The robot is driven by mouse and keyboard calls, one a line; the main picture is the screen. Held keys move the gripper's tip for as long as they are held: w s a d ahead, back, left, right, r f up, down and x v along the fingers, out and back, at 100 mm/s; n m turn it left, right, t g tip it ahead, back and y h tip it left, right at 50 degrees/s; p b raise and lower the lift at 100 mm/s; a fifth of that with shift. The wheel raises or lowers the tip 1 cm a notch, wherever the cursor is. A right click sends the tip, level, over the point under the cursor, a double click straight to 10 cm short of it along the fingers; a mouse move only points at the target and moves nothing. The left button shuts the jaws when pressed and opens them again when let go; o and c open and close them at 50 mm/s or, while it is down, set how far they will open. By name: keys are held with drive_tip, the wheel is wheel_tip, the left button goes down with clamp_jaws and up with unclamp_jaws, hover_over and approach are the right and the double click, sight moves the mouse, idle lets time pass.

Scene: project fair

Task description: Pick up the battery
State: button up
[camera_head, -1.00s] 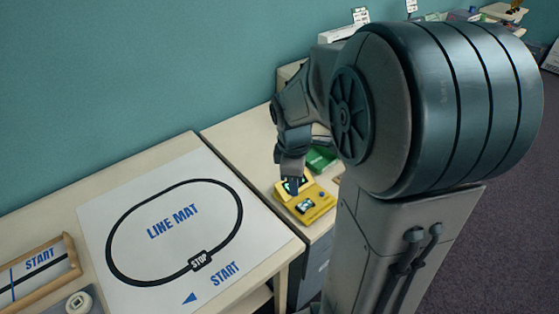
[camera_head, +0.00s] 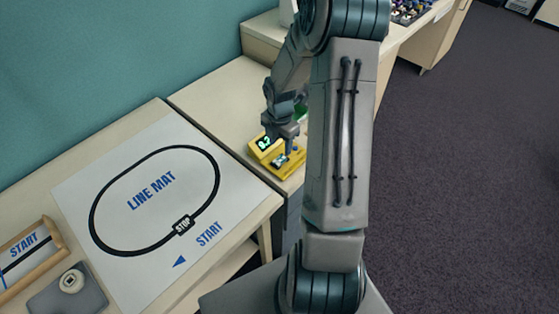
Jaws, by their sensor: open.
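I cannot make out a battery in the head view. My gripper (camera_head: 288,147) points down over a yellow device (camera_head: 289,168) with two small lit displays. The fingertips are close above or at the device, and I cannot tell whether they touch it. The gripper is small in the picture and nothing shows clearly between its fingers. The device stands near the front edge of the cream table (camera_head: 212,92). My arm hides the area to the right of the device.
A line mat (camera_head: 75,187) with a black oval track lies on the table at left. A wooden-framed START board (camera_head: 52,258) and a grey block (camera_head: 88,294) with a round white part lie at lower left. A green object (camera_head: 301,113) shows partly behind my gripper. Open carpet lies at right.

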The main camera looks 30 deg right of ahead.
sight(279, 160)
drive_tip(key=shift+f+p, duration=0.4)
drive_tip(key=shift+f, duration=3)
clamp_jaws()
